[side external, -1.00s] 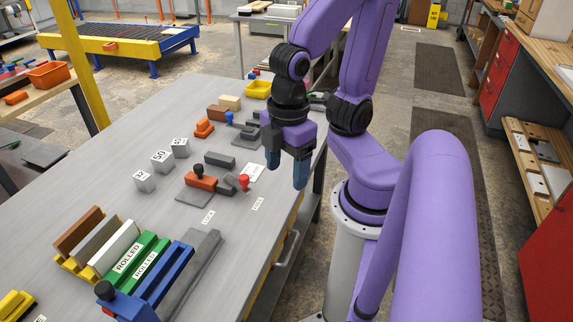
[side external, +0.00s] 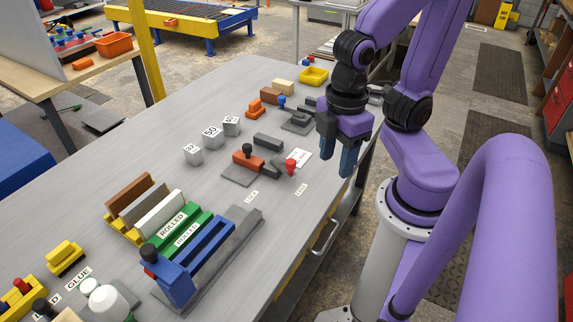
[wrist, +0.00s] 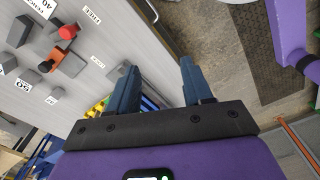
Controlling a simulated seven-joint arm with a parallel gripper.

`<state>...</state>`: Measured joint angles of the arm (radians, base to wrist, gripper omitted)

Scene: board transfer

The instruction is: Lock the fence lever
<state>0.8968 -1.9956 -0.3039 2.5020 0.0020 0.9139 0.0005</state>
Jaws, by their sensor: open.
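The fence fixture has an orange block (side external: 254,163) with a dark knob on a grey plate. It carries a lever with a red knob (side external: 291,167), which also shows in the wrist view (wrist: 67,32). The knob is on the side of the FREE label (side external: 301,189); the LOCK label (side external: 251,197) lies further toward the front left. My gripper (side external: 335,160) is open and empty, right of the red knob and apart from it, near the table's right edge. In the wrist view my fingers (wrist: 158,66) are spread with nothing between them.
A blue and green press (side external: 205,255) and a yellow rack of boards (side external: 125,230) stand at the front left. Weight blocks (side external: 212,138) stand behind the fixture. A grey bar (side external: 268,142) and a white card (side external: 301,157) lie close to it.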

